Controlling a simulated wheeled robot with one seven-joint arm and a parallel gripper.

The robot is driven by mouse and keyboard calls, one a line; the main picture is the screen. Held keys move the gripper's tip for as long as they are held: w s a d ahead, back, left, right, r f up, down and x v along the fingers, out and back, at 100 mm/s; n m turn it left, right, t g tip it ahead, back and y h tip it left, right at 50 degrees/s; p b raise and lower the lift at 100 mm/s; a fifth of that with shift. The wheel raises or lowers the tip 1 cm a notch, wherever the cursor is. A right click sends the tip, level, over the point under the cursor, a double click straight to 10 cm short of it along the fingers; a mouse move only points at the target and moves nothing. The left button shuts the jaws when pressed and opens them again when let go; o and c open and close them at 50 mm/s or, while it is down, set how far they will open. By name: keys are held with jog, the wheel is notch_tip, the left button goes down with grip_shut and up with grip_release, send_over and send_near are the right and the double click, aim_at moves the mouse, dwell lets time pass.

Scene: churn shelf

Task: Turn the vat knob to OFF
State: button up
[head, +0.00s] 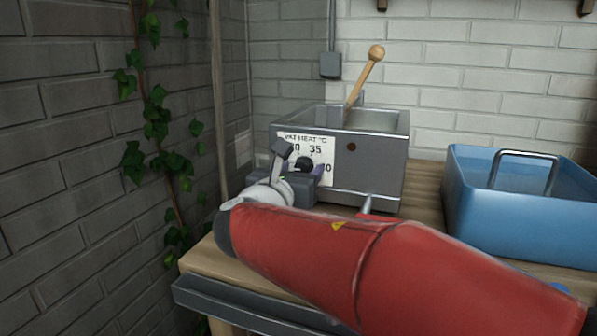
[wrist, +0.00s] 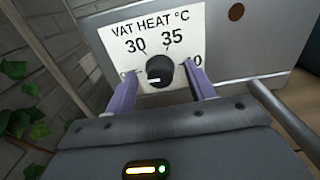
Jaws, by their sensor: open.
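The vat knob (wrist: 160,69) is a round black dial on a white plate marked VAT HEAT °C, with 30 and 35 readable. Its white mark points to the lower left in the wrist view. The 40 is partly covered by the right finger, and no OFF label is readable. In the head view the knob (head: 303,163) shows dark above my gripper. My gripper (wrist: 160,76) is open, with one purple finger on each side of the knob. I cannot tell whether either finger touches it. The plate is on the front of the grey metal vat (head: 370,165).
A wooden-handled stirrer (head: 364,75) stands in the vat. A blue tub (head: 515,215) with a metal handle is at the right on the wooden bench (head: 425,195). A brick wall with ivy (head: 155,115) is close on the left. A metal pipe (wrist: 285,118) juts out below the vat.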

jog(key=shift+b+v, duration=0.4)
jog(key=shift+v, duration=3.55)
